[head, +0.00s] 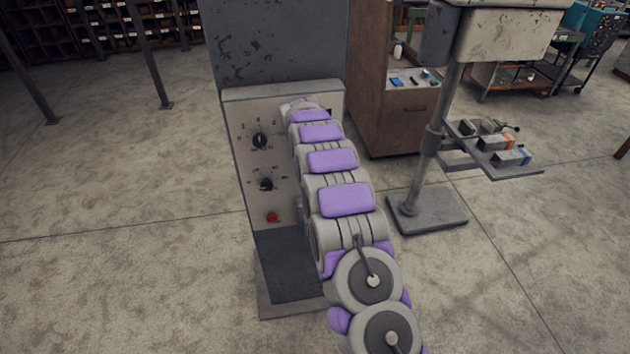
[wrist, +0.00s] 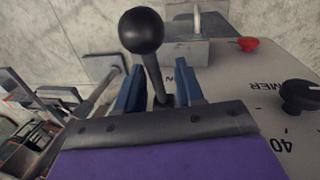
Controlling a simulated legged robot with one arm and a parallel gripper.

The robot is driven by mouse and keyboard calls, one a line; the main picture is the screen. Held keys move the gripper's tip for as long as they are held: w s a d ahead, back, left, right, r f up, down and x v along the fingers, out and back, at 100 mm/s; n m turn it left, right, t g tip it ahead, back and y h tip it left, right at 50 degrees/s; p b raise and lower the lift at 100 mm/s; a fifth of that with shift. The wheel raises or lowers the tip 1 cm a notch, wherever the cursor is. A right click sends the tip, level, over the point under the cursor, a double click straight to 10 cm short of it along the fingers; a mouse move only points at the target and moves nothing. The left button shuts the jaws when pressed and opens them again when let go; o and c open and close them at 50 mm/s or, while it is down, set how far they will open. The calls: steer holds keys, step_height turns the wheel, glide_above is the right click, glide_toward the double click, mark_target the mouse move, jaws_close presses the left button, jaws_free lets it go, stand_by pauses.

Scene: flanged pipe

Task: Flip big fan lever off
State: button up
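In the wrist view, a lever with a black ball knob (wrist: 141,30) and a thin metal stem stands on the machine's panel. My gripper (wrist: 158,88) has its two blue fingers apart, one on each side of the stem. The knob sticks out beyond the fingertips, and I see a gap between the stem and the right finger. The grey machine cabinet (head: 235,150) shows in the head view, with my arm reaching along the right of its front panel. There my arm hides the lever and my gripper.
The panel has two black dials, an upper one (head: 260,141) and a lower one (head: 266,184), and a red button (head: 271,217). A grey pedestal stand (head: 428,212) and a brown wooden cabinet (head: 368,75) stand to the right. The floor at left is mostly clear.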

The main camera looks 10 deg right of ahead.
steer(key=a+r+p, duration=0.1)
steer(key=a+r, duration=0.2)
steer(key=r, duration=1.4)
steer(key=shift+w+a+p, duration=0.2)
steer(key=shift+w+p, duration=0.05)
steer(key=shift+p, duration=0.05)
steer(key=shift+f, duration=0.1)
steer(key=shift+c, duration=0.3)
